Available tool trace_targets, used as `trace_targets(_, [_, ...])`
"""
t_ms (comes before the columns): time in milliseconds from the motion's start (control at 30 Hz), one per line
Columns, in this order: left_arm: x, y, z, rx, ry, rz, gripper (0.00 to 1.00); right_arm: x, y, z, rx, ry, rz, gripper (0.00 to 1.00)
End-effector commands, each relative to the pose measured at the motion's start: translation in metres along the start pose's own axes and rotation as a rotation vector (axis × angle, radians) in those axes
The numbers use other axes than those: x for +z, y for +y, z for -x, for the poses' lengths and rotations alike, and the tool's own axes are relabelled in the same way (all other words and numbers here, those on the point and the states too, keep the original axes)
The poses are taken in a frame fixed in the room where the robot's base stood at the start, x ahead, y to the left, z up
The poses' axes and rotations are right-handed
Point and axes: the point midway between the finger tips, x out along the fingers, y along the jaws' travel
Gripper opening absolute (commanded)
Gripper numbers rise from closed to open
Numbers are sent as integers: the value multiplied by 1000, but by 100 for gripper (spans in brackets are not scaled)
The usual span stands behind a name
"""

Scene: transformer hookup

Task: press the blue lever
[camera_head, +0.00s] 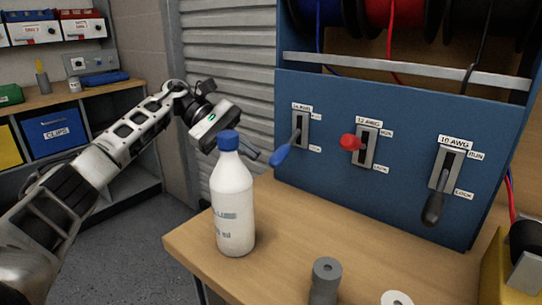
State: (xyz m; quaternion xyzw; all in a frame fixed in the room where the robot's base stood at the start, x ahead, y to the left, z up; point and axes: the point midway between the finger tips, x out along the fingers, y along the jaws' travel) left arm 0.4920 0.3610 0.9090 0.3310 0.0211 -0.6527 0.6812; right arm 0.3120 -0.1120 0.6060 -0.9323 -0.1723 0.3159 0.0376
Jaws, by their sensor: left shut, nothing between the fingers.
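The blue lever (281,156) is on the blue panel (330,205) at its left slot, under a wire-gauge label. Its blue handle points down and to the left, out from the panel, near the lower mark. My left gripper (256,154) is shut and empty. Its fingertips are just left of the blue handle in the picture; I cannot tell whether they touch it. The white bottle's blue cap (229,141) hides part of the gripper. My right gripper is not in view.
A white bottle (233,205) stands on the wooden bench (285,235), close to my left gripper. A red lever (349,142) and a black lever (434,208) are to the right on the panel. A grey cylinder (325,280) and a white ring (397,298) are at the front.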

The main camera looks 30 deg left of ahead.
Motion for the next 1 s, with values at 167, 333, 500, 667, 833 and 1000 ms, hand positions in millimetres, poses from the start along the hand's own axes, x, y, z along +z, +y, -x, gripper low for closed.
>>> trace_targets(167, [0,-2,-42,-5,-2,0,0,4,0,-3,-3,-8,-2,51])
trace_targets(333, [8,0,-63,1,1,-4,0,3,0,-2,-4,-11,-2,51])
trace_targets(500, [30,0,-55,0,0,-2,0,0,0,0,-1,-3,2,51])
trace_targets(667, [37,0,-52,0,1,0,0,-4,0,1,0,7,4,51])
trace_targets(833, [38,0,-52,0,0,1,0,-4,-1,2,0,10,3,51])
trace_targets(1000, [38,0,-52,0,0,1,0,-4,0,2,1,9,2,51])
